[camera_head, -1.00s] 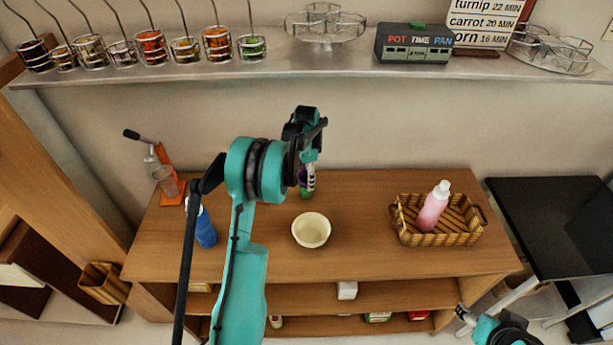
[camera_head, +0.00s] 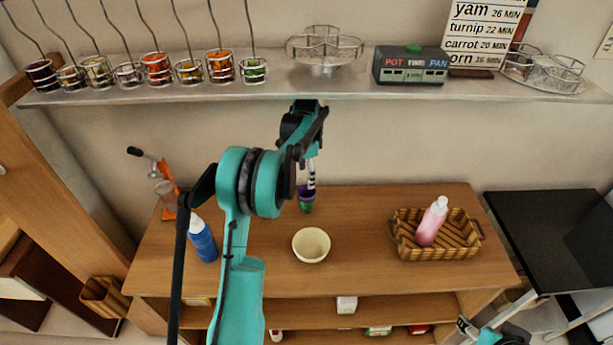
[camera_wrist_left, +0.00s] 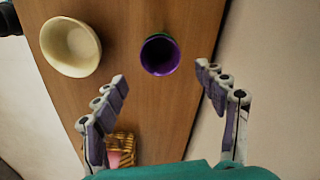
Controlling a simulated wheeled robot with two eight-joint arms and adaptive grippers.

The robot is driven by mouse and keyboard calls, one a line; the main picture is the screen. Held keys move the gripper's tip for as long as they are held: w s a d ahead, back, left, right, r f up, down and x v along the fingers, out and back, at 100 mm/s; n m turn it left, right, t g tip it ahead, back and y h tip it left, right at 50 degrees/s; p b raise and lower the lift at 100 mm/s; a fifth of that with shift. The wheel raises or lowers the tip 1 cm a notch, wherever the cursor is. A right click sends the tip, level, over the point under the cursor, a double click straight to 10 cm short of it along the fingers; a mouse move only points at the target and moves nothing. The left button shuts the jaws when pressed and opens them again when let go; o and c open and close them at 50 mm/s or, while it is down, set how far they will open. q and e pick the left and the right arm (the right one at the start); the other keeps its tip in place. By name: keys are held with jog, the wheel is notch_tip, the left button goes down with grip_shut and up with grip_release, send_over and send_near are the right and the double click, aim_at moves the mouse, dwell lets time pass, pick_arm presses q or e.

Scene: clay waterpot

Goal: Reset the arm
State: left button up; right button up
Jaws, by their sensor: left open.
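My left arm comes in from the left and reaches over the wooden table (camera_head: 370,225). My left gripper (camera_head: 312,172) is above the purple and green cup (camera_head: 306,207) at the back of the table. In the left wrist view, the left gripper (camera_wrist_left: 163,85) is open with nothing between its fingers, and the cup (camera_wrist_left: 160,55) stands apart from them. The cream bowl (camera_head: 311,245) stands in front of the cup. My right gripper (camera_head: 466,327) shows small at the bottom right, and its jaws are unclear.
A blue bottle (camera_head: 203,240) stands on the left of the table, an orange-based device (camera_head: 168,190) behind it. A wicker basket (camera_head: 403,246) with a pink bottle (camera_head: 431,222) stands on the right. A metal wall shelf (camera_head: 300,85) runs above; the table's middle right is clear.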

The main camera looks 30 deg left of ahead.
dwell(0.3)
pick_arm(q)
jog(key=s+d+r+n+t+b, duration=0.4)
jog(key=s+d+r, duration=0.3)
jog(key=s+d, duration=0.45)
jog(key=s+d+f+n+t+b, duration=0.1)
jog(key=s+d+f+n+b, duration=0.1)
jog(key=s, duration=0.6)
jog(key=s+d+f+n+t+b, duration=0.2)
jog(key=s+d+f+b, duration=0.2)
jog(key=s+d+f, duration=0.2)
jog(key=s+d, duration=0.2)
jog(key=s, duration=0.1)
jog(key=shift+s, duration=0.15)
